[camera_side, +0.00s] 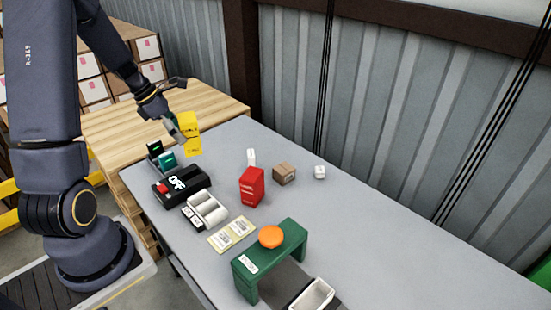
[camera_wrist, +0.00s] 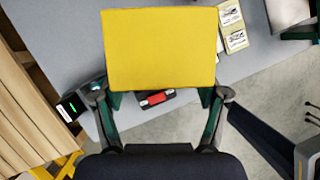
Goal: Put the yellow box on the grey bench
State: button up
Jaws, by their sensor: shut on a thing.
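The yellow box (camera_side: 191,126) is upright in my gripper (camera_side: 178,131) at the far left end of the grey bench (camera_side: 390,245). In the wrist view the yellow box (camera_wrist: 160,48) fills the upper middle, with its flat face toward the camera. My gripper's fingers (camera_wrist: 161,98) are at its lower edge, one on each side, shut on it; the box hides the fingertips. The grey bench (camera_wrist: 60,30) shows behind the box. I cannot tell whether the box's bottom touches the bench.
Teal and dark boxes (camera_side: 166,160), a black OFF unit (camera_side: 182,184) and a white roller tray (camera_side: 208,208) line the near edge. A red box (camera_side: 251,186), brown carton (camera_side: 284,174) and green stand (camera_side: 270,258) with an orange disc (camera_side: 271,236) stand farther right. The bench's right side is clear.

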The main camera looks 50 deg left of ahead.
jog(key=shift+w+a+f, duration=1.2)
jog(key=shift+w+f, duration=0.8)
jog(key=shift+f, duration=0.9)
jog(key=shift+w+a+f, duration=1.25)
jog(key=shift+w+f, duration=0.75)
jog(key=shift+f, duration=0.9)
jog(key=shift+w+a+f, duration=1.2)
jog(key=shift+w+f, duration=0.8)
jog(key=shift+f, duration=0.9)
jog(key=o, duration=1.3)
jog(key=shift+c, duration=0.2)
